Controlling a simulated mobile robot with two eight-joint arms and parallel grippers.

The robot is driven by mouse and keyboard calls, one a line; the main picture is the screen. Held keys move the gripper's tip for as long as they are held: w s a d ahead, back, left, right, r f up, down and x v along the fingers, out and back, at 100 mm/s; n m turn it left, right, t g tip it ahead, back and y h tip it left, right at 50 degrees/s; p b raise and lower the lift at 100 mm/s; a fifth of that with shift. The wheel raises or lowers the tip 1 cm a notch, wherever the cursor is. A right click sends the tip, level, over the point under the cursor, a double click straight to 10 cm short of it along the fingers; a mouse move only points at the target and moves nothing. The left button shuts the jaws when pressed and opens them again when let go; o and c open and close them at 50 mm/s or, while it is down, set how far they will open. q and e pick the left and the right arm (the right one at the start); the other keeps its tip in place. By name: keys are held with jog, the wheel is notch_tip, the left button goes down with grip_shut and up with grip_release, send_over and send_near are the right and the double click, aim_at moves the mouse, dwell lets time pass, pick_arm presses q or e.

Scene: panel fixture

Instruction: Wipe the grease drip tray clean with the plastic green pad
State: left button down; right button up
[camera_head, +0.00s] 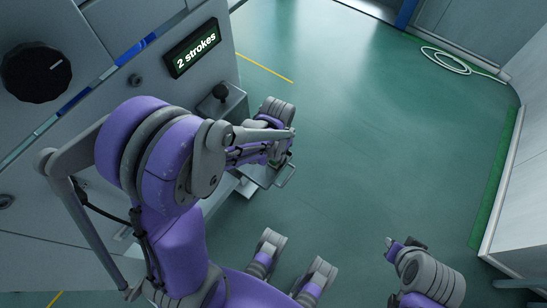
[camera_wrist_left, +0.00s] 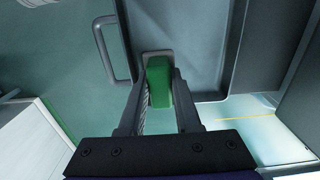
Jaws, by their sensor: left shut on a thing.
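The drip tray is a grey metal tray on the panel's side. In the left wrist view its floor and rim (camera_wrist_left: 225,50) show, with a bar handle (camera_wrist_left: 111,50) on the left. In the head view its handle (camera_head: 287,176) sticks out beyond my arm. My left gripper (camera_wrist_left: 159,85) is shut on the green pad (camera_wrist_left: 159,80), at the tray; I cannot tell whether the pad touches the tray. In the head view my left arm hides the pad and most of the tray. No grease can be made out.
A grey panel has a display (camera_head: 194,47) reading "2 strokes", a black knob (camera_head: 36,72) and a small black-knobbed part (camera_head: 220,93) near my left arm. A coiled white hose (camera_head: 445,60) lies on the far floor. The green floor (camera_head: 380,140) to the right is mostly clear.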

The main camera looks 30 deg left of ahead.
pick_arm(q)
jog(key=shift+w, duration=0.2)
jog(key=shift+s+f, duration=0.1)
jog(key=shift+s, duration=1.15)
jog(key=shift+s+a, duration=0.15)
jog(key=shift+s, duration=2.25)
jog(key=shift+w, duration=2.45)
jog(key=shift+w+d+b, duration=0.2)
jog(key=shift+w+b, duration=0.2)
jog(key=shift+w, duration=0.8)
